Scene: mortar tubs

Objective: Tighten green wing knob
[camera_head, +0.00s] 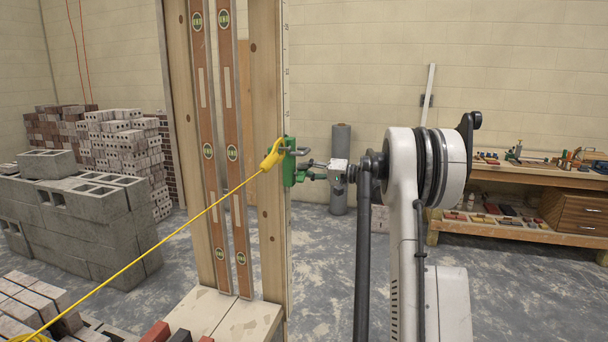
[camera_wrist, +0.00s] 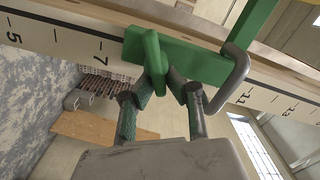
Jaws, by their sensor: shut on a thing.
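A green clamp (camera_head: 289,162) sits on the edge of the upright wooden post with the measuring scale. In the wrist view the green clamp body (camera_wrist: 190,57) crosses the white scale near the number 7. Its green wing knob (camera_wrist: 153,57) stands out toward me. My gripper (camera_wrist: 165,79) is at the knob, its two fingers closed in around it. In the head view my gripper (camera_head: 317,170) reaches the clamp from the right. The fingers partly hide the knob's lower part.
A yellow line (camera_head: 190,221) runs from a yellow holder (camera_head: 272,155) by the clamp down to the lower left. Two spirit levels (camera_head: 231,150) stand against the post. A grey bent rod (camera_wrist: 232,80) hangs right of the knob. A workbench (camera_head: 520,172) stands at the right.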

